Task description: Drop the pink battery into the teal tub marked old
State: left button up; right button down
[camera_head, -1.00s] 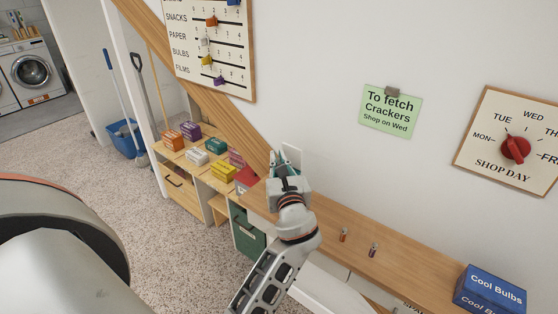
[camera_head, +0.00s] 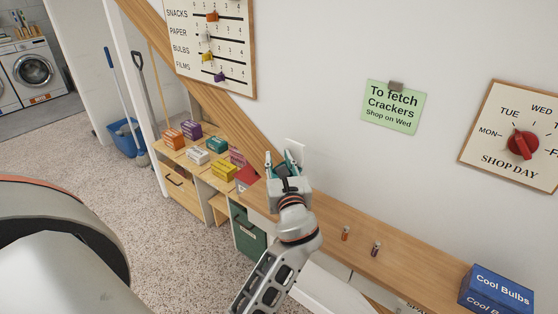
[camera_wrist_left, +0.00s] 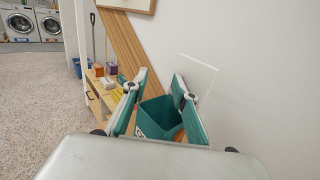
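My left gripper (camera_head: 281,165) is over the left part of the wooden counter, near the wall. In the left wrist view its two teal-lined fingers (camera_wrist_left: 160,95) stand apart with nothing held between them. Beyond and below the fingertips is an open teal tub (camera_wrist_left: 154,128); any marking on it cannot be read. Part of its inside is hidden, and no battery shows in it. In the head view the gripper hides the tub. On the counter stand two small batteries, one orange-looking (camera_head: 345,233) and one purplish or pink (camera_head: 376,248). My right gripper is not in view.
The wooden counter (camera_head: 410,265) runs right to a blue Cool Bulbs box (camera_head: 496,290). Coloured boxes sit on the shelf at left, including a yellow box (camera_head: 223,170). A dark green bin (camera_head: 248,236) is below. A pale upright panel (camera_head: 297,150) is close behind the gripper.

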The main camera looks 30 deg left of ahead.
pick_arm(q)
notch_tip(320, 180, up, 10)
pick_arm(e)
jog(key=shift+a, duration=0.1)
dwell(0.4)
